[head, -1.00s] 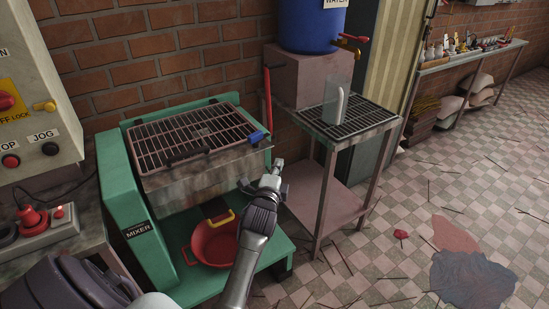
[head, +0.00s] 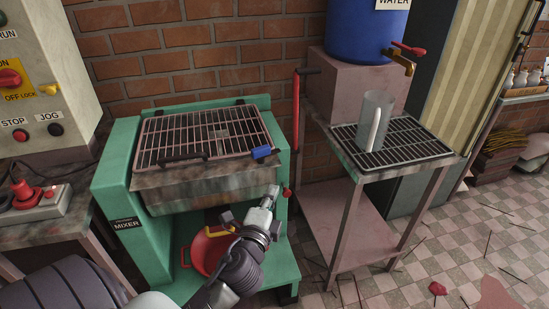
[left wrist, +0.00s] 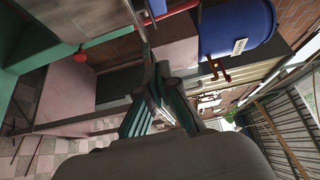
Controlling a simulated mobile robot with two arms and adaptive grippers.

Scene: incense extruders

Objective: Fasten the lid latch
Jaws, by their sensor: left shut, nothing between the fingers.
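The mixer (head: 118,190) is a green machine with a barred lid (head: 205,132) lying down over its metal trough. A blue latch (head: 262,152) sits at the lid's front right corner. It is too small to tell whether it is fastened. My left gripper (head: 272,191) is shut and empty, below and slightly right of the latch, in front of the trough's right end. In the left wrist view, my left gripper's dark fingers (left wrist: 160,85) point away from the camera, and the latch cannot be made out. My right gripper is not seen.
A red lever (head: 296,112) stands right of the mixer, with a red knob (head: 287,192) low on that side. A red pan (head: 205,256) sits under the trough. A grated stand (head: 342,210) with a clear cylinder (head: 376,112) is to the right.

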